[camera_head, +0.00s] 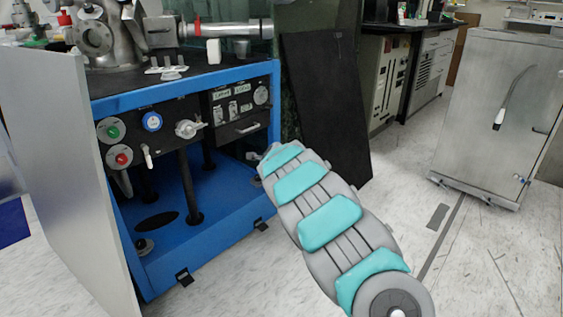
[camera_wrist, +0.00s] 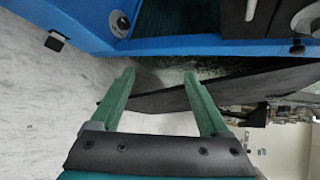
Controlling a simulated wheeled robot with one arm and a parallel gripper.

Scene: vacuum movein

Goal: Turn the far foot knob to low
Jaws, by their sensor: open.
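A blue equipment frame (camera_head: 205,241) stands at the left in the head view. A round grey and black foot knob (camera_head: 143,246) sits on its floor at the near left corner. A small grey part (camera_head: 253,156), perhaps another foot knob, shows at the far right corner beside my arm's end. The wrist view shows a round knob (camera_wrist: 120,24) on blue; I cannot tell which one it is. My gripper (camera_wrist: 160,74) has two green fingers, spread apart and empty, short of the blue edge. The head view hides the fingers behind my arm. Knob settings are unreadable.
A dark panel (camera_head: 325,110) leans just right of the frame, close to my arm; it also shows in the wrist view (camera_wrist: 170,98). A grey panel (camera_head: 65,160) stands at the left. Black latches (camera_head: 184,277) line the frame's lower edge.

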